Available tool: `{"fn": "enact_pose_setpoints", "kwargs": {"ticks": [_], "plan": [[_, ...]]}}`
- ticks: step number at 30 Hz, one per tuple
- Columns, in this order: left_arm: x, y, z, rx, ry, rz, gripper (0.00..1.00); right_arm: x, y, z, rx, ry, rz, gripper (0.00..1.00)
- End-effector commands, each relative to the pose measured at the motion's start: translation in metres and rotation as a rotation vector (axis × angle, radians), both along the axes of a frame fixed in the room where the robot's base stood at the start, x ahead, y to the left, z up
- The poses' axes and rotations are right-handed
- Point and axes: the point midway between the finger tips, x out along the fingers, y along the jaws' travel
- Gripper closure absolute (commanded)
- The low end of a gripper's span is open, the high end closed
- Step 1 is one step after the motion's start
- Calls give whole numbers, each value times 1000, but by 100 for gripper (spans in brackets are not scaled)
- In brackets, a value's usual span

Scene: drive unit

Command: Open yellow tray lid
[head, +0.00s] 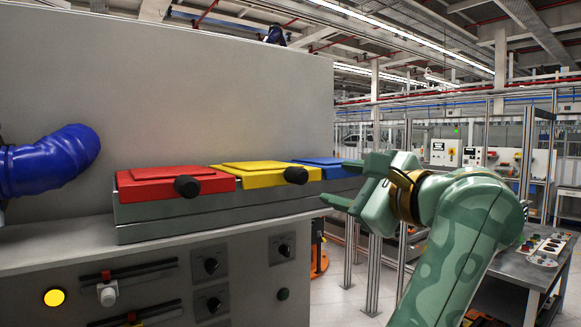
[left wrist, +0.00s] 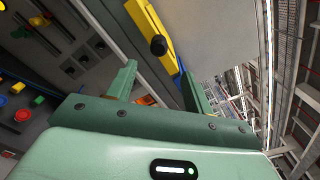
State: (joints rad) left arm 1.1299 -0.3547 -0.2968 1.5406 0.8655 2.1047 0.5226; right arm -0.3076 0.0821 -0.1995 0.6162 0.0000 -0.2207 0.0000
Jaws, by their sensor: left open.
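The yellow tray lid (head: 262,174) lies flat and closed on the middle of the grey tray row, with a round black knob (head: 296,175) at its front. My left gripper (head: 345,184) is open and empty, to the right of the yellow lid in front of the blue lid, apart from the knob. In the left wrist view, the gripper (left wrist: 158,86) has its two fingers spread. The yellow lid (left wrist: 172,60) and its black knob (left wrist: 158,45) show beyond the fingertips, with the knob roughly between them. My right gripper is not in view.
A red lid (head: 160,181) with a black knob lies left of the yellow one, and a blue lid (head: 322,165) lies right. A grey panel (head: 180,100) stands behind. A blue curved pipe (head: 55,160) is at far left. Knobs (head: 211,265) are on the front below.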

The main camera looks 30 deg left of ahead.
Motion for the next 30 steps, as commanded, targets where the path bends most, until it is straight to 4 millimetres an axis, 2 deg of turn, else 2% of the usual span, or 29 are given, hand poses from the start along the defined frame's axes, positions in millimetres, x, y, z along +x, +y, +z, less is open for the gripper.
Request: {"fn": "enact_pose_setpoints", "kwargs": {"ticks": [12, 16, 21, 30], "plan": [[38, 95, 3, 9, 8, 10, 48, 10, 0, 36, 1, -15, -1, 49], [48, 119, 2, 9, 8, 10, 48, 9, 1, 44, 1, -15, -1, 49], [56, 136, 0, 7, 9, 8, 48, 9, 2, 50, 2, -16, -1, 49], [58, 141, -2, 7, 8, 6, 48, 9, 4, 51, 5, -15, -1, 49]]}}
